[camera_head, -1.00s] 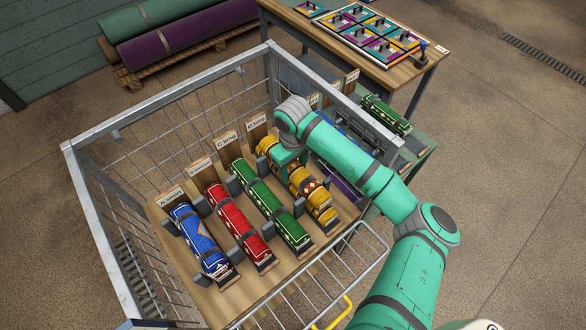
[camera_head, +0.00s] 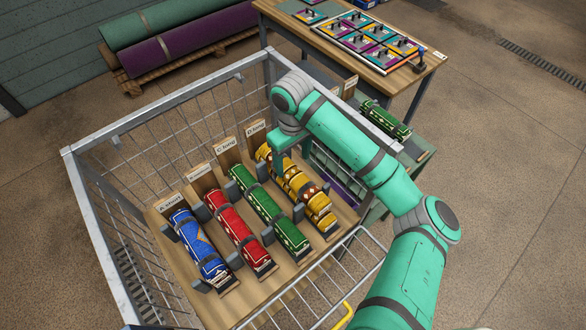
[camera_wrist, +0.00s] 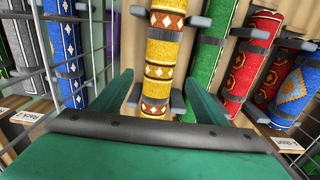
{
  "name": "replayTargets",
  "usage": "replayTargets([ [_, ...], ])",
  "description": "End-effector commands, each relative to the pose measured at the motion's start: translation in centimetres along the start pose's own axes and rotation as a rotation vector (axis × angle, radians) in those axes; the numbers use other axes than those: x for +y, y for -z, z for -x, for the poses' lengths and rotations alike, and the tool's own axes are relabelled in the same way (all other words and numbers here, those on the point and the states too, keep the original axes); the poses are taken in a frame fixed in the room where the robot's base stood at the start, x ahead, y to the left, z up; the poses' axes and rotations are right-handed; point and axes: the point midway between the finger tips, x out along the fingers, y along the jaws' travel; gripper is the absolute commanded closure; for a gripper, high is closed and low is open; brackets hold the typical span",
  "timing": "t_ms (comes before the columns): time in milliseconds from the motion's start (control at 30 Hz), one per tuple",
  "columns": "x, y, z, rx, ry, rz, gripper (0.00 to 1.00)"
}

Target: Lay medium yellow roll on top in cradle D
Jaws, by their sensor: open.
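Patterned yellow rug roll (camera_head: 310,193) lies in cradle D, the rightmost row in the cage trolley, marked by the D label (camera_head: 256,131). A shorter yellow roll seems to rest lengthwise on a longer one, but my gripper hides part of the stack. In the wrist view the yellow roll (camera_wrist: 160,55) with red-brown diamonds runs between my two green fingers. My gripper (camera_head: 281,160) is open over the far half of the stack, with a gap beside the roll on each side.
Green roll (camera_head: 262,205), red roll (camera_head: 238,228) and blue roll (camera_head: 200,245) lie in the neighbouring cradles to the left. Grey cradle posts and the trolley's metal rim (camera_head: 180,98) surround them. Another green roll (camera_head: 385,120) lies outside, right. A workbench (camera_head: 410,72) stands behind.

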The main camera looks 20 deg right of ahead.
Motion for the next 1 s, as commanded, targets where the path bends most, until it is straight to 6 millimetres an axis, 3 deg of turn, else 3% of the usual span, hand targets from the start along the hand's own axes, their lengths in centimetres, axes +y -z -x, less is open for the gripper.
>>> replayTargets([
  [100, 0.0, 0.1, 1.8, 0.001, 0.000, 0.001, 0.33],
  [300, 0.0, 0.0, 3.2, 0.000, 0.000, 0.002, 0.33],
  [1000, 0.0, 0.0, 3.3, 0.000, 0.000, 0.000, 0.33],
])
